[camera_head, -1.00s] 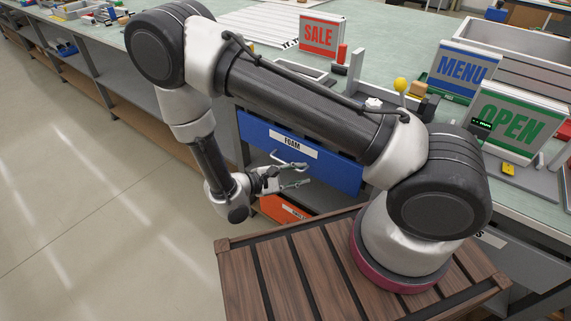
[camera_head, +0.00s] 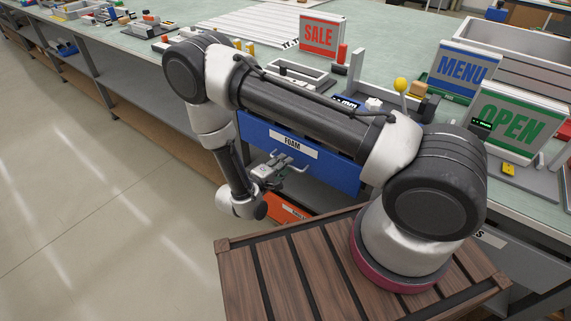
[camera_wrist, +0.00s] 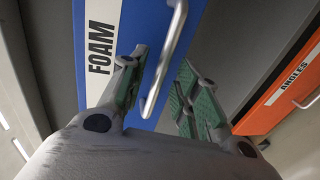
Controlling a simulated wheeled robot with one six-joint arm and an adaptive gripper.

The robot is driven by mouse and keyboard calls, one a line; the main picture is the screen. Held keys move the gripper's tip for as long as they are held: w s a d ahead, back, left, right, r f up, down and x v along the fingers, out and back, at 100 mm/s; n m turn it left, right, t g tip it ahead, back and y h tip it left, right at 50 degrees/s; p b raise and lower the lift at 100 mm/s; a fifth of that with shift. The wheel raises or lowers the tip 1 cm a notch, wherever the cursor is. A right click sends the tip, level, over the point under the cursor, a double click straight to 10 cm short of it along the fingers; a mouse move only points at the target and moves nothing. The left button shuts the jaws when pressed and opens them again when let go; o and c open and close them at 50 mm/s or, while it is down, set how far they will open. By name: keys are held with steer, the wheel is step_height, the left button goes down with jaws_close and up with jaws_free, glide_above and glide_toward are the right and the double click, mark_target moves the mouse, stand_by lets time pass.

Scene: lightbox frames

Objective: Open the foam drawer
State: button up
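The blue foam drawer (camera_head: 335,168) sits under the workbench with a white FOAM label; its front also shows in the wrist view (camera_wrist: 145,25). Its silver bar handle (camera_wrist: 165,60) stands out from the drawer front. My gripper (camera_head: 285,165) is in front of the drawer at the handle. In the wrist view my gripper (camera_wrist: 160,95) is open, its green-padded fingers apart on either side of the handle's near end. I see no finger clearly touching the handle. The drawer looks shut, though my arm hides part of its top edge.
An orange drawer (camera_head: 285,208), labelled ANGLES in the wrist view (camera_wrist: 285,90), lies below the blue one. My wooden-topped base stands close at the right. SALE (camera_head: 321,36), MENU (camera_head: 462,70) and OPEN (camera_head: 515,120) signs stand on the bench (camera_head: 395,50). The floor at left is clear.

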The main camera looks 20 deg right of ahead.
steer(key=shift+x, duration=0.9)
jaws_close()
